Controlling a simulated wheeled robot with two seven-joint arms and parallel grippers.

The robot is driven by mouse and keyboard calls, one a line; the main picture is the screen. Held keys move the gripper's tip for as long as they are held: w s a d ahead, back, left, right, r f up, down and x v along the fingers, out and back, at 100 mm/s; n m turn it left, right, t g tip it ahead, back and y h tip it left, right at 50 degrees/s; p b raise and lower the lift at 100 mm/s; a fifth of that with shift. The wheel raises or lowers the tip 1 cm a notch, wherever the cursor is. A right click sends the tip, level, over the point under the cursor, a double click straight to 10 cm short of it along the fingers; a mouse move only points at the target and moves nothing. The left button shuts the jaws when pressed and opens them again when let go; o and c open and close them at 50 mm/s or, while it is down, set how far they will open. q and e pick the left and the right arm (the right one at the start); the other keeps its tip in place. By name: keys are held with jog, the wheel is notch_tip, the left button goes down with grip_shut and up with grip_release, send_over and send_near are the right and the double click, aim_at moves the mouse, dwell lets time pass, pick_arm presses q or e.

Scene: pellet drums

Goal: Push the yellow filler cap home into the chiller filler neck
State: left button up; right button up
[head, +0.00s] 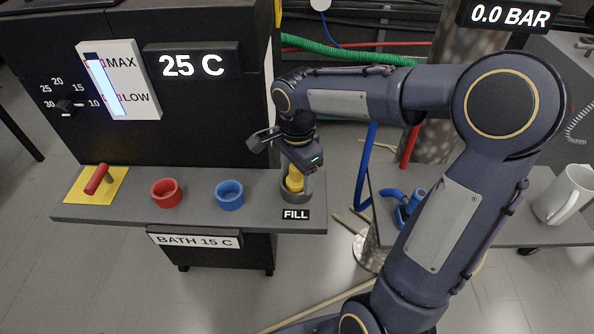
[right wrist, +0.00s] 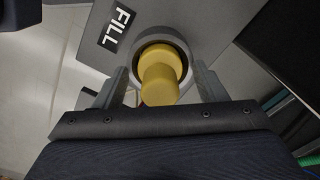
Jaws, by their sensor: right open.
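The yellow filler cap (head: 294,180) sits at the mouth of the grey filler neck (head: 297,196), beside the FILL label on the chiller's shelf. In the right wrist view the cap (right wrist: 161,77) stands in the ring of the neck (right wrist: 184,50), with a dark gap showing along part of the rim. Its seating depth is hard to tell. My right gripper (head: 303,176) is over the cap, pointing down. In the right wrist view its two fingers (right wrist: 165,88) are apart on either side of the cap, with gaps to it. My left gripper is not in view.
A red cup-shaped fitting (head: 166,193) and a blue one (head: 230,195) stand on the shelf (head: 120,213) left of the neck. A red handle (head: 97,179) lies on a yellow plate. A white mug (head: 566,195) stands on the right-hand table. Green and blue hoses run behind my right arm.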

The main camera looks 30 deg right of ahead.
notch_tip(320, 180, up, 12)
jog(key=p, duration=0.2)
jog(key=s+a+f+n+t+y, duration=0.2)
jog(key=s+f+n, duration=0.1)
jog(key=s+n, duration=0.4)
jog(key=s+a+f+n+t+y, duration=0.1)
jog(key=s+a+f+n+t, duration=0.1)
jog(key=s+n, duration=0.6)
jog(key=shift+s+f+t+y, duration=0.4)
jog(key=shift+s+f+t, duration=0.4)
jog(key=shift+s+f, duration=0.15)
jog(key=shift+a+r, duration=0.1)
jog(key=shift+r, duration=0.05)
notch_tip(320, 180, up, 8)
jog(key=p, duration=0.7)
jog(key=shift+f+p, duration=0.25)
jog(key=shift+p, duration=0.1)
